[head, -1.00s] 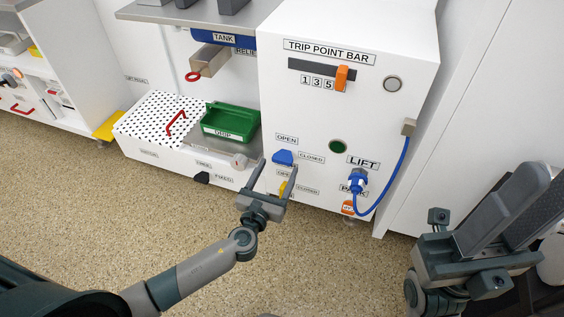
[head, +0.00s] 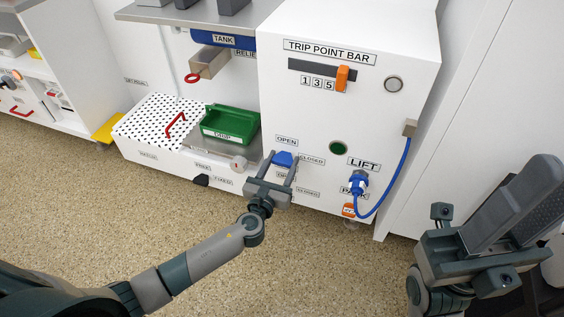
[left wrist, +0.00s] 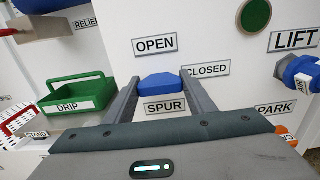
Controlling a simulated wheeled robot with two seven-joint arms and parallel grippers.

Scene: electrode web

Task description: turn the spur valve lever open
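The spur valve lever (head: 283,158) is a blue handle on the white front panel, with an OPEN label above it and a CLOSED label to its right. In the left wrist view the blue lever (left wrist: 160,86) lies sideways above the SPUR label (left wrist: 165,107). My left gripper (head: 281,158) is open, with one finger on each side of the lever. Whether the fingers touch it or reach fully around it I cannot tell. My right gripper (head: 505,215) is at the right, away from the panel; its finger gap is unclear.
A blue plug and cable (head: 358,182) sit at LIFT, right of the lever, with an orange part (head: 348,210) below. A green DRIP tray (head: 230,124) stands to the left. An orange slider (head: 342,78) is above. The floor in front is clear.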

